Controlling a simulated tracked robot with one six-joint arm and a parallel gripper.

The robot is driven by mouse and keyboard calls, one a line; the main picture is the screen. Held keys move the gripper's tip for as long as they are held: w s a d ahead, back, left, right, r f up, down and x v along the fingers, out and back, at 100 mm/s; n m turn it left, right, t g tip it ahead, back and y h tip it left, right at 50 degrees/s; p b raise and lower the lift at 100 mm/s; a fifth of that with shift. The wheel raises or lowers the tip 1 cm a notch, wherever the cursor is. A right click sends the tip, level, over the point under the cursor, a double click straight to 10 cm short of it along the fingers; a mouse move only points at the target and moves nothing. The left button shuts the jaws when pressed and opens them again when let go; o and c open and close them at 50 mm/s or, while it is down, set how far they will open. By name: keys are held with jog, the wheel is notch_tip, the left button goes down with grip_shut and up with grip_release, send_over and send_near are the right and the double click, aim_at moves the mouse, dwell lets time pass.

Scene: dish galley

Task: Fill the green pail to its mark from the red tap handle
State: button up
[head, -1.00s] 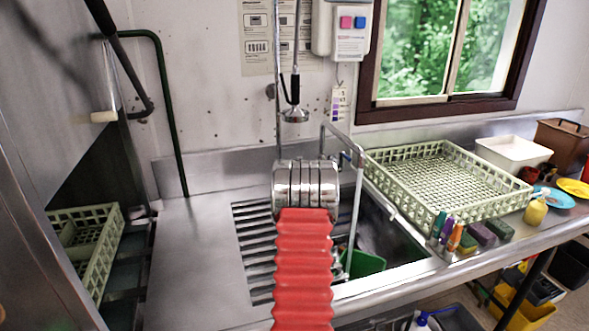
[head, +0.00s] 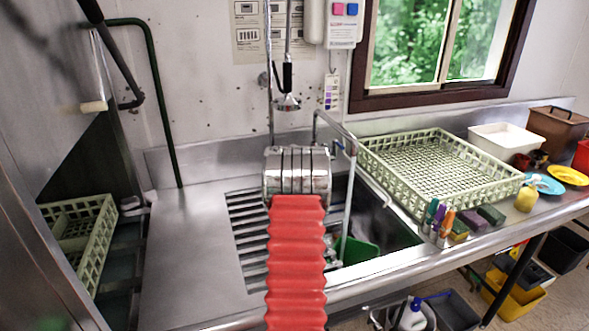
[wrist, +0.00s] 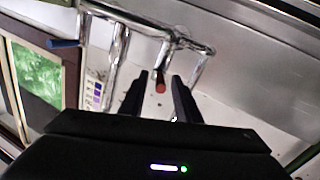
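The green pail (head: 362,250) stands in the sink basin, partly hidden behind the tap spout and my red arm sleeve. Its mark and water level cannot be made out. The chrome tap (head: 346,190) rises over the basin. In the wrist view the red tap handle (wrist: 160,87) shows as a small red end on the chrome pipework. My gripper (wrist: 161,76) is open, with one dark finger on each side of the red handle and gaps visible. Whether the handle lies fully between the fingertips cannot be told. The blue handle (wrist: 64,43) is to the left.
A pale green dish rack (head: 440,170) stands right of the basin. Bottles and sponges (head: 460,228) line the front edge. A spray head (head: 287,102) hangs above. The steel drainboard (head: 185,250) at left is clear.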

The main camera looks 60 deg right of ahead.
jog(key=v, duration=1.3)
jog(key=shift+s+a, duration=0.1)
